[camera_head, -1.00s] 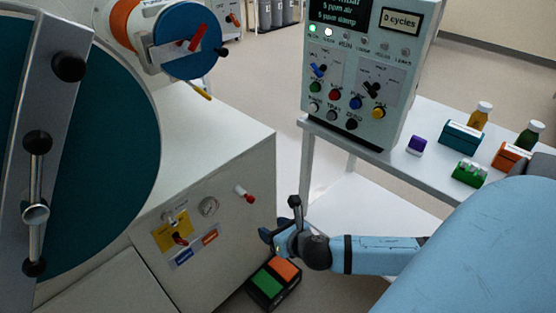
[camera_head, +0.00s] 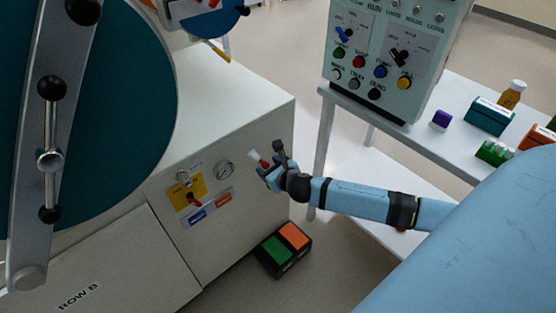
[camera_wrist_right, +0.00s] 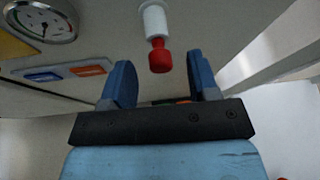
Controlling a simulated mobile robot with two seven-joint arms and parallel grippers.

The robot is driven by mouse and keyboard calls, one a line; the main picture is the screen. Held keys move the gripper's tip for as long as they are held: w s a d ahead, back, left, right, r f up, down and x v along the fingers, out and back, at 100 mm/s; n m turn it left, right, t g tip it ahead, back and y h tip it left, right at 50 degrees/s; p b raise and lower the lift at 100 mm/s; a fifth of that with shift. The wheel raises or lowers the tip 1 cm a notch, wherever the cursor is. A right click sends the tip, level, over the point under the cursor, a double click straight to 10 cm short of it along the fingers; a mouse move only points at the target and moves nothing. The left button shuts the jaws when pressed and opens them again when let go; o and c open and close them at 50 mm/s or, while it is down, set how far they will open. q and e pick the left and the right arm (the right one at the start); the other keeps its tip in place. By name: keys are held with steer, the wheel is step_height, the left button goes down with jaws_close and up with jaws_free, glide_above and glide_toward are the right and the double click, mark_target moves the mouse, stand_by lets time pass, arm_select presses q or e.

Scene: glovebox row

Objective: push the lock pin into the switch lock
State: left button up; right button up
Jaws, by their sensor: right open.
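A red-knobbed pin with a white body (camera_head: 254,157) sticks out from the front of the white cabinet; I take it for the lock pin. In the right wrist view its red knob (camera_wrist_right: 160,57) lies across the gap between my fingertips, and neither finger touches it visibly. My right gripper (camera_head: 266,174) is open, close in front of the cabinet and beside the pin. A yellow plate (camera_head: 178,199) with a red switch handle (camera_head: 194,201) and a small round metal part (camera_head: 183,177) above is to the left, likely the switch lock. My left gripper is out of view.
A gauge (camera_head: 224,169) and blue and orange labels (camera_head: 197,216) sit beside the plate. A green and orange foot pedal (camera_head: 284,250) is on the floor below. A control panel (camera_head: 375,60) and a side table (camera_head: 440,130) stand to the right.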

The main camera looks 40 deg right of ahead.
steer(key=shift+w+f, duration=0.2)
steer(key=shift+w, duration=0.35)
jaws_close()
steer(key=shift+s+d+p, duration=0.2)
steer(key=shift+s+p, duration=0.65)
steer(key=shift+s, duration=1.7)
stand_by(0.3)
steer(key=shift+s+d+p, duration=0.2)
steer(key=shift+s+p, duration=0.35)
steer(key=shift+s, duration=1.8)
